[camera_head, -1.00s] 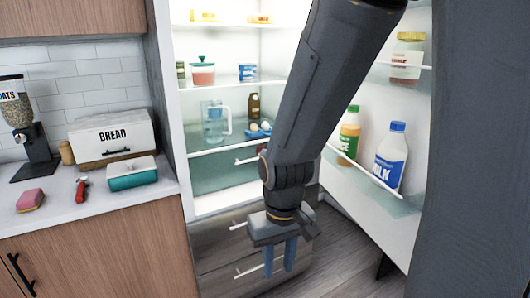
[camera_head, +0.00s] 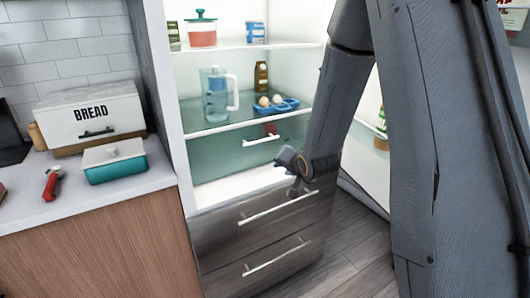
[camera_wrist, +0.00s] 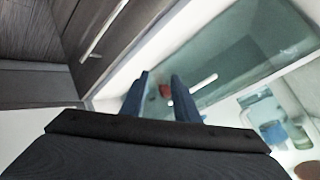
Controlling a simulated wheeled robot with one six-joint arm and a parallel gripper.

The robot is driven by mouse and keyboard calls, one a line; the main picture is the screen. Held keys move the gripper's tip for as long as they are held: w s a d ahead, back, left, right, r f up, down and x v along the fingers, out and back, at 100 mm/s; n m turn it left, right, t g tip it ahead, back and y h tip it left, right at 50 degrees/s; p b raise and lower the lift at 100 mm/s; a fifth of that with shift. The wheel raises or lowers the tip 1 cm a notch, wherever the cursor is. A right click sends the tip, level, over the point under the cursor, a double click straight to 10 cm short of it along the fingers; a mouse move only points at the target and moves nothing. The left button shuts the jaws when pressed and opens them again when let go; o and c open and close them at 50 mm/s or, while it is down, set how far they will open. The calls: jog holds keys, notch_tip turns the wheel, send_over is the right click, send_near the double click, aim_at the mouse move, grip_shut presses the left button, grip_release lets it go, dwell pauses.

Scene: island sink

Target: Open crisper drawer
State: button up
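The crisper drawer (camera_head: 218,163) is a translucent green front below the egg shelf in the open fridge, and it looks shut. Its white handle (camera_head: 262,141) is on the front. A small red item (camera_head: 271,128) shows behind the front. My gripper (camera_head: 287,157) is in front of the fridge, below and right of the handle in the head view. In the wrist view my two blue fingers (camera_wrist: 160,78) are apart with nothing held between them. They point toward the drawer front (camera_wrist: 245,55), and the handle (camera_wrist: 205,80) lies just right of the right fingertip.
Two dark lower drawers with bar handles (camera_head: 278,207) are below the fridge compartment. The shelf above holds a pitcher (camera_head: 214,95), a brown bottle (camera_head: 261,76) and a blue egg tray (camera_head: 277,106). The fridge door stands open at right. A counter with a bread box (camera_head: 92,115) is at left.

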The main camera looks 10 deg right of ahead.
jog(key=w+a+m+t+y+b, duration=0.1)
jog(key=w+m+t+y+b, duration=0.1)
jog(key=w, duration=0.6)
jog(key=w+a+m+t+y+b, duration=0.1)
jog(key=w+a+m+t+y, duration=0.1)
jog(key=w+t, duration=0.4)
jog(key=w+m+y, duration=0.1)
jog(key=w+m, duration=0.1)
jog(key=shift+r+m+b, duration=0.2)
jog(key=shift+m+b, duration=0.2)
jog(key=shift+c, duration=0.3)
grip_shut()
